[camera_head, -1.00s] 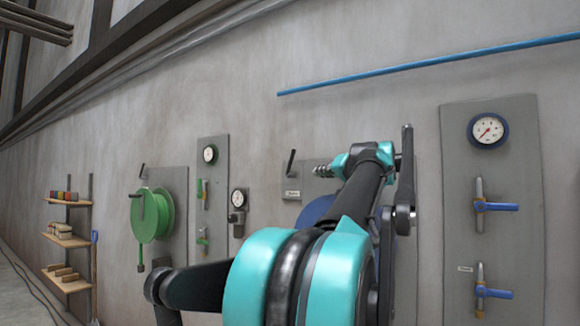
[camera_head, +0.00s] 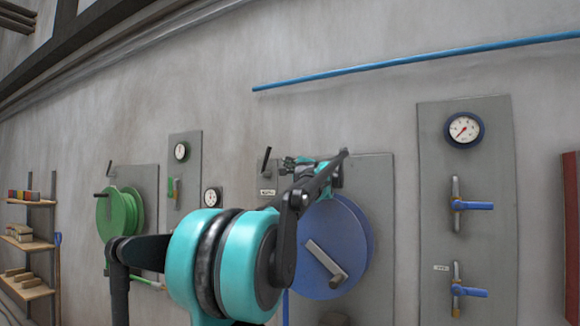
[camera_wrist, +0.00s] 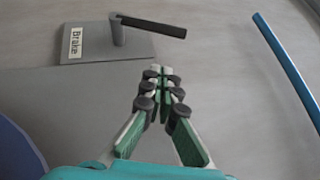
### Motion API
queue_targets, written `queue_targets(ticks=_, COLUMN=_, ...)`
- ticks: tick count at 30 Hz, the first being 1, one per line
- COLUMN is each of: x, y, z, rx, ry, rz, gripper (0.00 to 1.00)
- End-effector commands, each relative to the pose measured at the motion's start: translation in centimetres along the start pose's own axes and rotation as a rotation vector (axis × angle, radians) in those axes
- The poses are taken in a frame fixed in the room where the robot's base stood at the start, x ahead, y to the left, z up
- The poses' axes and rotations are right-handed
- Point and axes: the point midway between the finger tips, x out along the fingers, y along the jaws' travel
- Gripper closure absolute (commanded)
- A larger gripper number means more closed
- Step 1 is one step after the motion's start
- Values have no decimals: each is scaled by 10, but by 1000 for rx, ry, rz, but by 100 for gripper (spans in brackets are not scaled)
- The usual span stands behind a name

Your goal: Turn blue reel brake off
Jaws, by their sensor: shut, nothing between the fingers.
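The blue reel (camera_head: 333,247) hangs on a grey wall panel, partly behind my arm, with a grey crank on its face. The brake lever (camera_head: 266,160) is a dark handle at the panel's upper left, above a small white label. In the wrist view the lever (camera_wrist: 152,26) sticks out to the right from its post, beside a label (camera_wrist: 76,42) reading "Brake". My gripper (camera_wrist: 161,70) is shut and empty, below the lever and apart from it. In the head view my gripper (camera_head: 289,165) is just right of the lever. A blue edge of the reel shows at the wrist view's lower left.
A green reel (camera_head: 120,213) with its own lever is on a panel to the left. A panel with a gauge (camera_head: 463,130) and two blue-handled valves (camera_head: 472,206) is to the right. A blue pipe (camera_head: 400,65) runs along the wall above. Shelves (camera_head: 28,240) stand far left.

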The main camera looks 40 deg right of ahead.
Motion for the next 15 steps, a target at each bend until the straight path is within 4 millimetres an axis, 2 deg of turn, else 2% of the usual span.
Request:
queue_targets(ticks=1, x=12, y=1, z=0, rx=1, ry=-2, rz=1, gripper=100)
queue_targets(ticks=6, x=42, y=0, z=3, rx=1, ry=-3, rz=0, gripper=100)
queue_targets(ticks=9, x=51, y=1, z=15, rx=1, ry=-2, rz=1, gripper=100)
queue_targets(ticks=15, x=63, y=0, z=26, rx=-1, ry=0, rz=0, gripper=100)
